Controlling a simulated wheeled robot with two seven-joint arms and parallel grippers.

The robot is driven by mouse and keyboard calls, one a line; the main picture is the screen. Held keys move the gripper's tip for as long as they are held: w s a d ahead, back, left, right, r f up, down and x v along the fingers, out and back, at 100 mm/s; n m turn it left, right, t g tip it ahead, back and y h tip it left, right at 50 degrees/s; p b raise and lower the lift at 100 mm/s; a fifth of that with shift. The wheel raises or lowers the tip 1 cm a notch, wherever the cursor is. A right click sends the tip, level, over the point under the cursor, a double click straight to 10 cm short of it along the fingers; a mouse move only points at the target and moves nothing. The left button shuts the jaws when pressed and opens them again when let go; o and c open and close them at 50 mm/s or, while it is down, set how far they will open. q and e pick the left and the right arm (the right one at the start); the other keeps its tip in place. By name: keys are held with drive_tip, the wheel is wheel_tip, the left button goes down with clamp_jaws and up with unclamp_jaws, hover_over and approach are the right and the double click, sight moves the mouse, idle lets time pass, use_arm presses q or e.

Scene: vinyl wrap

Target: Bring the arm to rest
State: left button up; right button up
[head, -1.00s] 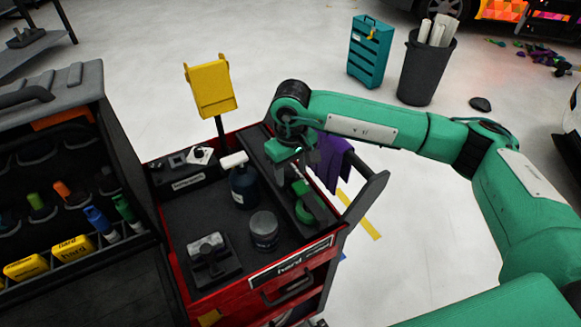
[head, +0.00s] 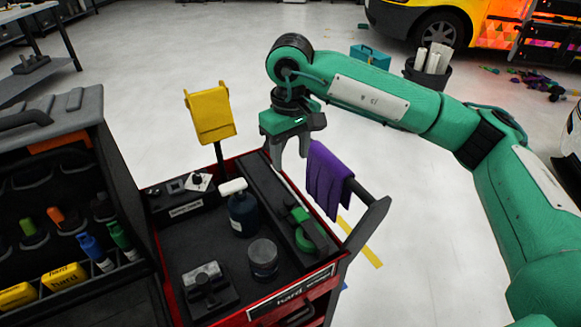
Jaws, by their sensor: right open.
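My right arm comes in from the right in green, bends over at the top and hangs its gripper (head: 290,152) downward. The gripper is above the far right part of the red and black tool cart (head: 185,240). A purple cloth (head: 325,180) hangs over the cart's handle just right of the fingers. My left gripper is not in view.
On the cart stand a dark spray bottle (head: 242,212), a dark jar (head: 263,257), a green-handled tool (head: 305,232) and a yellow holder (head: 210,113) on a post. A tool cabinet (head: 60,190) stands left. A bin (head: 428,70) and teal case (head: 370,56) stand behind my arm.

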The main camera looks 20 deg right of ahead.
drive_tip(key=shift+r, duration=0.3)
